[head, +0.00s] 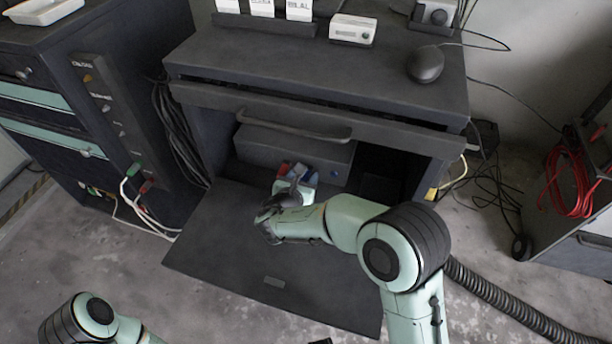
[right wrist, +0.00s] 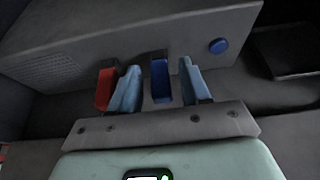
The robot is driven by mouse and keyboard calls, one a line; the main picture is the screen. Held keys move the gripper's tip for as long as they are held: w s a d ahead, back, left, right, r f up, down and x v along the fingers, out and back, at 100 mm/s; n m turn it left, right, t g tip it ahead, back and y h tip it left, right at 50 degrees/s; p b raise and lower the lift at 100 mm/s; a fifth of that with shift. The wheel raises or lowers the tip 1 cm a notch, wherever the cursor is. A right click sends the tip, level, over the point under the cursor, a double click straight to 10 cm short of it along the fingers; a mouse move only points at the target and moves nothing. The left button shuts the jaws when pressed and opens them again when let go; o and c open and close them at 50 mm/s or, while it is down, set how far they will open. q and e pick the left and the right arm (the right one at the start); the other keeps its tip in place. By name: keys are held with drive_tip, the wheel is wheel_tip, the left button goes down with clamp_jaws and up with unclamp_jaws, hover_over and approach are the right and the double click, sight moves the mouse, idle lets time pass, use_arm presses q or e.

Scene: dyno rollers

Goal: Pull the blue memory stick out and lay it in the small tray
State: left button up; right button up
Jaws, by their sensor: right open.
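The blue memory stick (right wrist: 160,82) stands out of the front of a dark grey box (right wrist: 125,52) in the right wrist view. My right gripper (right wrist: 160,88) is open, with one finger on each side of the blue stick. A gap shows between the stick and each finger. A red stick (right wrist: 105,90) is just left of the left finger. In the head view my right gripper (head: 297,180) is at the box (head: 290,148) inside the cabinet and partly hides the sticks. A small white tray (head: 44,12) lies at the top left. My left gripper is out of view.
The cabinet's flap (head: 215,245) is folded down below the box, and a handle bar (head: 295,128) hangs above it. A blue button (right wrist: 217,46) is right of the sticks. Cables (head: 178,135) hang at the left. A mouse (head: 425,64) lies on top.

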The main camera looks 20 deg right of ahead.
idle(0.4)
clamp_jaws()
drive_tip(key=shift+s+a, duration=0.55)
drive_tip(key=shift+s, duration=0.3)
drive_tip(key=shift+s+a, duration=0.6)
drive_tip(key=shift+s, duration=0.2)
drive_tip(key=shift+s+a, duration=0.55)
drive_tip(key=shift+s, duration=0.3)
